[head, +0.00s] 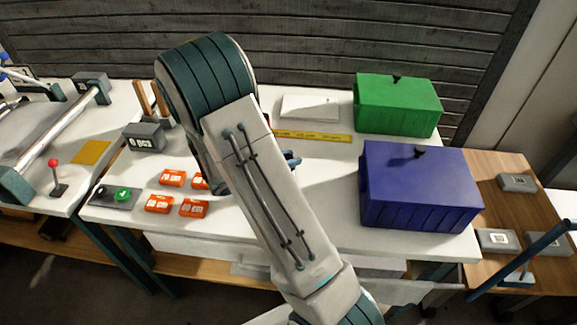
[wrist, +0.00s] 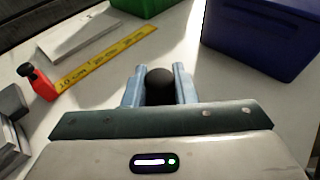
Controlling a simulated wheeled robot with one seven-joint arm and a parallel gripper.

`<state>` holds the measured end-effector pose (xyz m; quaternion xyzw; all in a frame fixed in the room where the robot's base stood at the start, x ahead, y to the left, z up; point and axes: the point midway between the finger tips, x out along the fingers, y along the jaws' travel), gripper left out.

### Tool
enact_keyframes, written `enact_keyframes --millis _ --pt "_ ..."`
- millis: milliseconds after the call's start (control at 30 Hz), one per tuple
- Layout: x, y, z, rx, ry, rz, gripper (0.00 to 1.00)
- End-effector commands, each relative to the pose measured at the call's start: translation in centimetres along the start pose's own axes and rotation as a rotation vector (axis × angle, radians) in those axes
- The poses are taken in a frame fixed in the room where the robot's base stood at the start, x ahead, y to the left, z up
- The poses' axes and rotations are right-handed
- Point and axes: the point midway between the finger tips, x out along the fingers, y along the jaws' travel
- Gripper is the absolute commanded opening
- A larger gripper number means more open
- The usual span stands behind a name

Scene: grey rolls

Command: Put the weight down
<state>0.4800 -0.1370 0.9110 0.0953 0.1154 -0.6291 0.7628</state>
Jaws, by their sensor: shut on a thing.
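In the wrist view my gripper (wrist: 158,88) is shut on a round black thing (wrist: 160,84), which shows between its two light-blue fingers. It looks like the top or knob of the weight; whatever is below it is hidden by the gripper body. The white table lies beyond the fingers, but I cannot tell whether the held thing touches it. In the head view my arm covers most of the gripper; only a bit of blue finger (head: 292,160) shows beside the arm, over the white table (head: 325,215).
A blue box (head: 420,190) and a green box (head: 397,105) stand at the right. A yellow ruler (head: 312,136) and a white slab (head: 310,107) lie behind the gripper. Several orange packs (head: 158,203) and a grey box (head: 143,136) are at the left. A red, black-topped piece (wrist: 40,82) stands by the ruler.

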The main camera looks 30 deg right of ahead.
Motion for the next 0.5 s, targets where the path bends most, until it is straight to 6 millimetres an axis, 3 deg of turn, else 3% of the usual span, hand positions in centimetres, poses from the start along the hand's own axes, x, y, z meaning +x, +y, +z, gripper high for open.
enact_keyframes --millis 500 --pt "0.3 -7.0 4.8 0.003 -0.001 -0.002 0.0"
